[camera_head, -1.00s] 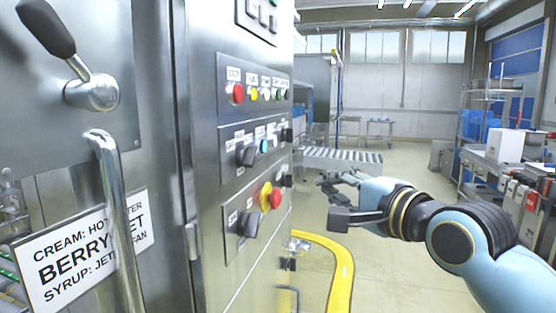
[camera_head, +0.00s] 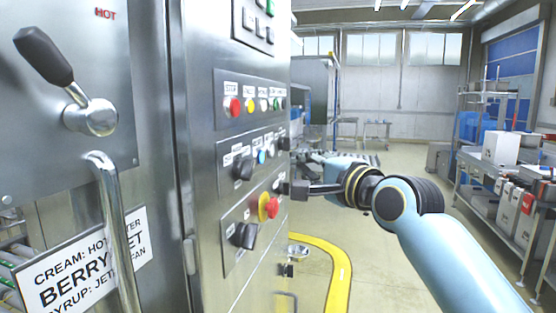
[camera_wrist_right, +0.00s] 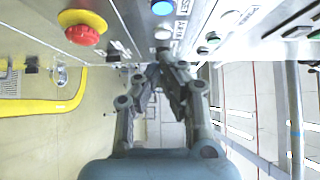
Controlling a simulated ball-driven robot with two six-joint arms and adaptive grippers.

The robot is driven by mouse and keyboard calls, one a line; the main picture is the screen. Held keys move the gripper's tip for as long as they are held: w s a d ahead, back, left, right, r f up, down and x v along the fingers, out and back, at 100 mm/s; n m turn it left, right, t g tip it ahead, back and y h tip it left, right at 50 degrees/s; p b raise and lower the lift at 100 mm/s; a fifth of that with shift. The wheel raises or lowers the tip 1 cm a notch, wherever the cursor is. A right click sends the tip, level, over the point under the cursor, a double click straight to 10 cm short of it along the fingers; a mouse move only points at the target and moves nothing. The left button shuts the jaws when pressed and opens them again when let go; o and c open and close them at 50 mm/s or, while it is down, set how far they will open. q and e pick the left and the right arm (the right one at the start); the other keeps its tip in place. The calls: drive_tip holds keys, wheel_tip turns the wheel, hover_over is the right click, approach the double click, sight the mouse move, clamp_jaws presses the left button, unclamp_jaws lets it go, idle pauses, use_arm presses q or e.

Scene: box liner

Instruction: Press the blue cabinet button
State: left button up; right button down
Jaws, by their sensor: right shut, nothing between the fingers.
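The blue button (camera_head: 262,156) sits on the middle panel of the steel cabinet (camera_head: 205,60), right of a black rotary knob (camera_head: 242,167). In the right wrist view the blue button (camera_wrist_right: 163,7) shows at the top edge, with a white button (camera_wrist_right: 163,32) just below it. My right gripper (camera_head: 290,188) is shut and empty, close to the cabinet's panel face and lower right of the blue button in the head view. In the right wrist view its fingertips (camera_wrist_right: 166,68) are together, below the blue button and apart from it. My left gripper is not in view.
A red emergency button on a yellow base (camera_head: 270,206) and another black knob (camera_head: 243,235) are on the lower panel. The upper panel has a red button (camera_head: 232,107). A lever (camera_head: 45,57) and a vertical handle (camera_head: 115,230) stick out at left.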

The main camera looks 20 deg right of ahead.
sight(260, 157)
drive_tip(key=w+a+p, duration=0.1)
drive_tip(key=w+a, duration=0.3)
drive_tip(key=w, duration=0.1)
drive_tip(key=shift+w, duration=0.2)
